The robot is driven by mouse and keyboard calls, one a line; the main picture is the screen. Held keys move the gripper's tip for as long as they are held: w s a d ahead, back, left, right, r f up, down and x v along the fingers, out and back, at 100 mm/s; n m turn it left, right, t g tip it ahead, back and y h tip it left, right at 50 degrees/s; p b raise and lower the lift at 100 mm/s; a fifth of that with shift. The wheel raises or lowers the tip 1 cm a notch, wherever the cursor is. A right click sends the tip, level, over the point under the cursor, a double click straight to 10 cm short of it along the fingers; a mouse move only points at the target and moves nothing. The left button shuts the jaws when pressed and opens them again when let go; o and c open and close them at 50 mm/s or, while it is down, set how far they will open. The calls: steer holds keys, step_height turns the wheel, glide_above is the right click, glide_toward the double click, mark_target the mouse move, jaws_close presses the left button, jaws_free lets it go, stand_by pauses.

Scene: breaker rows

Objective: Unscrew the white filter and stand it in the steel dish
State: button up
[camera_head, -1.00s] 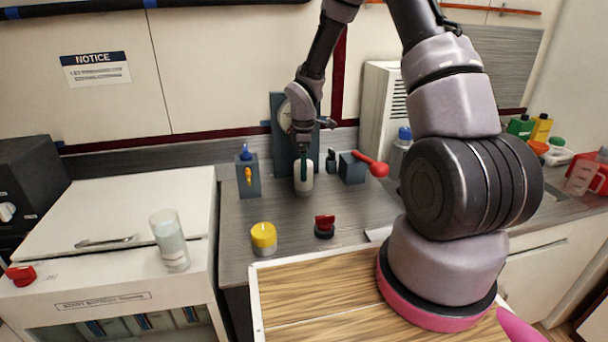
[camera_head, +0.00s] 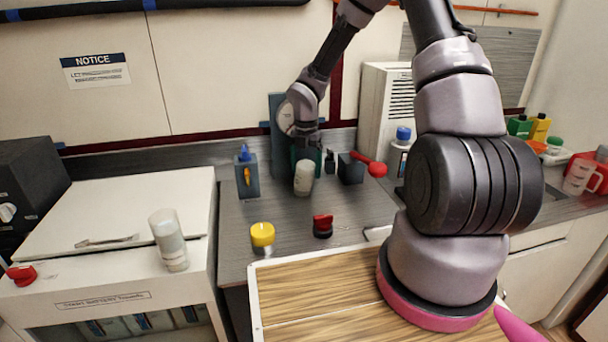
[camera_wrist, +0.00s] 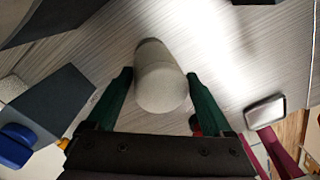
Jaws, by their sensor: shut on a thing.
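The white filter (camera_head: 304,179) is a short pale cylinder in front of the dark upright panel (camera_head: 283,125) on the grey counter. My gripper (camera_head: 306,164) comes down from above and is shut on it, with green fingers. In the wrist view the filter (camera_wrist: 160,84) lies between the fingers of my gripper (camera_wrist: 162,92), its rounded end toward the camera. It leans slightly in the head view. Whether it is free of its seat I cannot tell. A shallow metal dish (camera_wrist: 266,111) shows at the right of the wrist view; in the head view it is mostly hidden behind my arm.
A grey box with a blue knob (camera_head: 247,172) stands left of the filter, and a box with a red-ended lever (camera_head: 376,169) stands right. A yellow knob (camera_head: 262,235) and a red knob (camera_head: 323,225) sit in front. Counter between them is clear.

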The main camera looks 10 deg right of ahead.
steer(key=shift+w+a+r+n, duration=0.1)
steer(key=shift+w+a+n, duration=0.3)
steer(key=shift+a, duration=0.1)
steer(key=o, duration=1.3)
steer(key=shift+a, duration=0.15)
steer(key=m, duration=0.4)
steer(key=shift+w+a+f, duration=0.2)
steer(key=shift+w, duration=0.15)
steer(key=m, duration=0.4)
steer(key=shift+d, duration=0.2)
steer(key=m, duration=0.6)
steer(key=shift+s+d, duration=0.1)
steer(key=shift+s, duration=0.05)
steer(key=m, duration=0.4)
steer(key=shift+d+m, duration=0.1)
steer(key=shift+m, duration=0.2)
steer(key=shift+s, duration=0.15)
